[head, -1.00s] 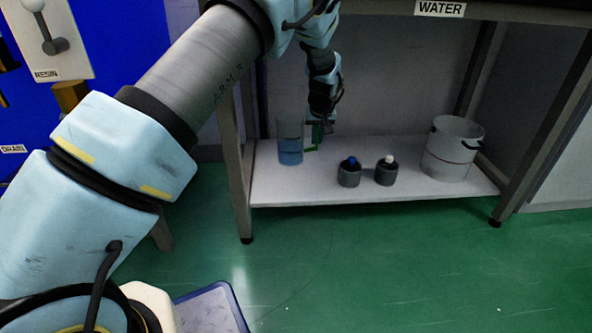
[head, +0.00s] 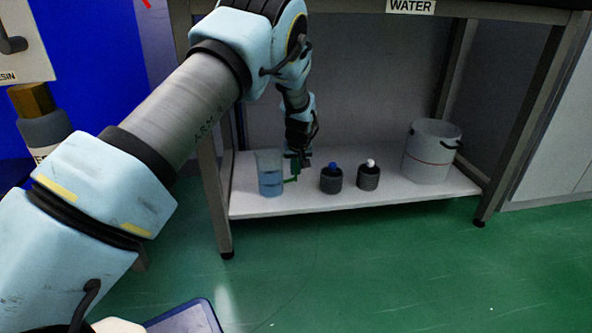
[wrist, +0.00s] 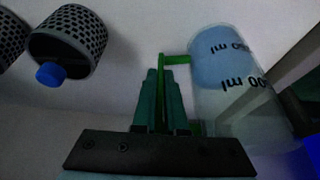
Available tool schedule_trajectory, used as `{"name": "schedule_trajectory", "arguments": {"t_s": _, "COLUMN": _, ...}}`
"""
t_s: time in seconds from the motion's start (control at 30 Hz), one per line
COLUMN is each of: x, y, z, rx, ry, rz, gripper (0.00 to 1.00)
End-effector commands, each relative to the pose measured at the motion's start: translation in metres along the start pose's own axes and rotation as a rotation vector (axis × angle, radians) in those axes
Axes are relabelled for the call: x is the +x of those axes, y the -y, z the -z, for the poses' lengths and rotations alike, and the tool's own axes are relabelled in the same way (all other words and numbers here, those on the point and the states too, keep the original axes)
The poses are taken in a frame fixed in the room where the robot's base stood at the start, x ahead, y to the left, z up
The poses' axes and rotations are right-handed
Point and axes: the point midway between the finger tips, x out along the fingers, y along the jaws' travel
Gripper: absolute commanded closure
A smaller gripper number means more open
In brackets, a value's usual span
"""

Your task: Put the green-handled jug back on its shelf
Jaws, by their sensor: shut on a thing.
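The green-handled jug (head: 270,174) is clear with blue liquid in its lower part. It is at the left end of the low white shelf (head: 330,198), upright in the head view; I cannot tell whether its base touches the shelf. My gripper (head: 293,172) is at its right side, shut on the green handle. In the wrist view the gripper's fingers (wrist: 162,100) close around the handle (wrist: 176,60), and the jug (wrist: 225,60) shows volume markings in ml. Part of the handle is hidden between the fingers.
Two dark ribbed bottles stand right of the jug, one with a blue cap (head: 332,180), one with a white cap (head: 369,175). A white bucket (head: 431,153) stands at the shelf's right end. Table legs (head: 213,170) frame the shelf. A sign (head: 411,6) reads WATER.

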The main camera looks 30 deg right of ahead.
Motion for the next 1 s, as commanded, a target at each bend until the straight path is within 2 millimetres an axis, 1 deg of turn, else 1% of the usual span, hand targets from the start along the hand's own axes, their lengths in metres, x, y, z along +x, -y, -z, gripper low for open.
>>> {"name": "schedule_trajectory", "arguments": {"t_s": 0.03, "x": 0.001, "y": 0.0, "z": 0.0, "rx": 0.0, "ry": -0.001, "rz": 0.0, "gripper": 1.0}}
{"name": "schedule_trajectory", "arguments": {"t_s": 0.07, "x": 0.002, "y": 0.0, "z": -0.001, "rx": 0.0, "ry": 0.0, "rz": 0.0, "gripper": 0.89}}
{"name": "schedule_trajectory", "arguments": {"t_s": 0.1, "x": 0.002, "y": 0.0, "z": -0.001, "rx": 0.0, "ry": 0.0, "rz": 0.0, "gripper": 0.85}}
{"name": "schedule_trajectory", "arguments": {"t_s": 0.3, "x": 0.002, "y": 0.0, "z": -0.001, "rx": 0.0, "ry": 0.0, "rz": 0.0, "gripper": 0.62}}
{"name": "schedule_trajectory", "arguments": {"t_s": 0.33, "x": 0.002, "y": 0.0, "z": -0.001, "rx": 0.0, "ry": 0.0, "rz": 0.0, "gripper": 0.6}}
{"name": "schedule_trajectory", "arguments": {"t_s": 0.53, "x": 0.001, "y": 0.0, "z": -0.001, "rx": 0.0, "ry": 0.0, "rz": 0.0, "gripper": 0.6}}
{"name": "schedule_trajectory", "arguments": {"t_s": 0.63, "x": -0.002, "y": 0.0, "z": 0.001, "rx": 0.0, "ry": 0.0, "rz": 0.0, "gripper": 0.6}}
{"name": "schedule_trajectory", "arguments": {"t_s": 0.77, "x": -0.022, "y": -0.001, "z": 0.003, "rx": 0.001, "ry": -0.001, "rz": -0.001, "gripper": 0.6}}
{"name": "schedule_trajectory", "arguments": {"t_s": 1.0, "x": -0.074, "y": -0.001, "z": 0.003, "rx": 0.001, "ry": 0.0, "rz": -0.001, "gripper": 0.6}}
